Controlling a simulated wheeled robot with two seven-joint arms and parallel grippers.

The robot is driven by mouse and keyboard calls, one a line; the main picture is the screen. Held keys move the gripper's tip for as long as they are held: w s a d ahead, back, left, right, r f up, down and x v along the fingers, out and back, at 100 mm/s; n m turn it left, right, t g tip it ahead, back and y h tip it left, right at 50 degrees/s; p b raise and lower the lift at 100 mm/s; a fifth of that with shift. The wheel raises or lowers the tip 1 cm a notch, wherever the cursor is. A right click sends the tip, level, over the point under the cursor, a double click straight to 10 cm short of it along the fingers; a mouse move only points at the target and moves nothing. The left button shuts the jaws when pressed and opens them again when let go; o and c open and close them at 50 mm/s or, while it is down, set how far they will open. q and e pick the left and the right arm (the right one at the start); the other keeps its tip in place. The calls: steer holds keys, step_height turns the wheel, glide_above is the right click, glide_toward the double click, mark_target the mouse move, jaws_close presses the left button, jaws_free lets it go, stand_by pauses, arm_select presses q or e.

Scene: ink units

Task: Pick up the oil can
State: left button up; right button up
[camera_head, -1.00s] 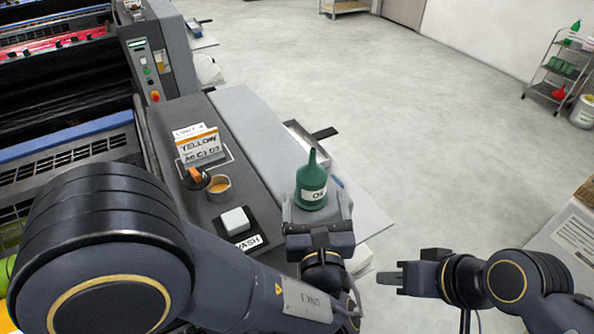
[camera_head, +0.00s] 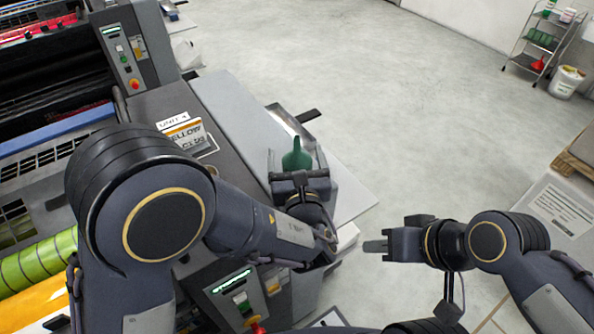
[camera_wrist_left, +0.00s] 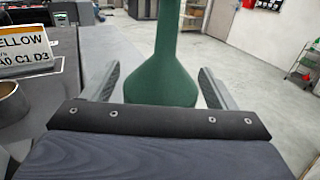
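The oil can (camera_head: 297,157) is dark green with a tapered spout and stands upright near the edge of the press bench. My left gripper (camera_head: 296,160) is around it, one finger on each side, with small gaps showing. The can's lower part is hidden by the gripper body in the head view. In the left wrist view the can (camera_wrist_left: 161,78) sits between the open fingers (camera_wrist_left: 160,85), its spout top cut off. My right gripper (camera_head: 375,246) hangs empty over the floor to the right; its finger gap cannot be made out.
A yellow-ink sign (camera_head: 187,135) stands on the bench left of the can, and a metal cup (camera_wrist_left: 12,105) shows in the left wrist view. A control panel (camera_head: 240,300) lies below my left arm. The floor (camera_head: 400,120) beyond is clear.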

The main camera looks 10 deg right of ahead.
arm_select(q)
steer(key=c, duration=1.2)
steer(key=shift+c, duration=0.2)
